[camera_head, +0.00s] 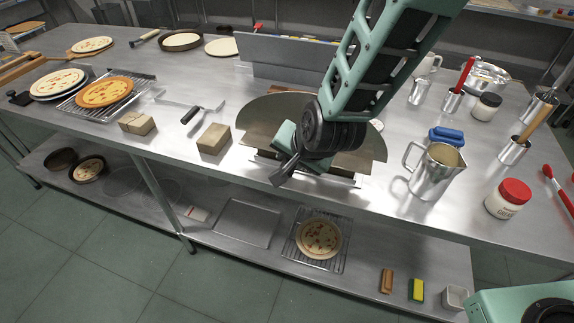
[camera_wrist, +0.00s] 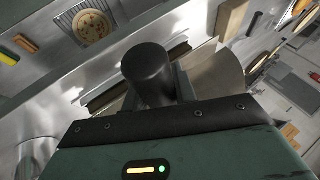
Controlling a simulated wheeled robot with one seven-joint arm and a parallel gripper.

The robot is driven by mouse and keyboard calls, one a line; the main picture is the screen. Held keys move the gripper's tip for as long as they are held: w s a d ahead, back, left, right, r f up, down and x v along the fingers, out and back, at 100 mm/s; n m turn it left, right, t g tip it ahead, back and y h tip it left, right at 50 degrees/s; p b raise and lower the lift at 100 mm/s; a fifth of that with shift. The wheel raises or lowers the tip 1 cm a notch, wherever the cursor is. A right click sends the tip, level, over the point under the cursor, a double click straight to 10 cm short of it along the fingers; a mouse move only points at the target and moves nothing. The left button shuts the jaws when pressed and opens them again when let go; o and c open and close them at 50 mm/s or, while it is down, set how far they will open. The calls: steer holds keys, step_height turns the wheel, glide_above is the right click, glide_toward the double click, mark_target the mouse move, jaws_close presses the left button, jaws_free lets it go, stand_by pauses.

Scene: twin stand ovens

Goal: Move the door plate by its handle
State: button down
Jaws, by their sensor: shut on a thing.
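The door plate (camera_head: 262,112) is a thin grey metal plate with a curved outline, at the middle of the steel table in the head view. Part of it also shows in the wrist view (camera_wrist: 218,82). My gripper (camera_head: 287,168) is at the plate's front side, angled down from the upper right, and hides its middle. In the wrist view a black rounded cylinder (camera_wrist: 148,72), apparently the handle, is right at my gripper (camera_wrist: 150,102). My gripper is shut on the handle; the fingertips are mostly hidden.
Wooden blocks (camera_head: 214,138) and a scraper (camera_head: 190,113) lie left of the plate. A steel pitcher (camera_head: 434,172), a blue item (camera_head: 446,136) and a red-lidded jar (camera_head: 508,199) stand to the right. An upright grey panel (camera_head: 285,52) is behind. A lower shelf holds a pizza (camera_head: 319,238).

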steer(key=shift+w+d+f+b, duration=0.3)
steer(key=shift+w+f+b, duration=0.3)
steer(key=shift+w, duration=0.2)
steer(key=shift+w+d+f+b, duration=0.3)
steer(key=shift+w+f+b, duration=0.25)
steer(key=shift+w, duration=0.25)
steer(key=shift+f, duration=0.3)
steer(key=c, duration=1)
jaws_free()
steer(key=shift+c, duration=0.2)
steer(key=p+v, duration=0.4)
steer(key=v, duration=1.3)
steer(key=shift+s+r, duration=0.2)
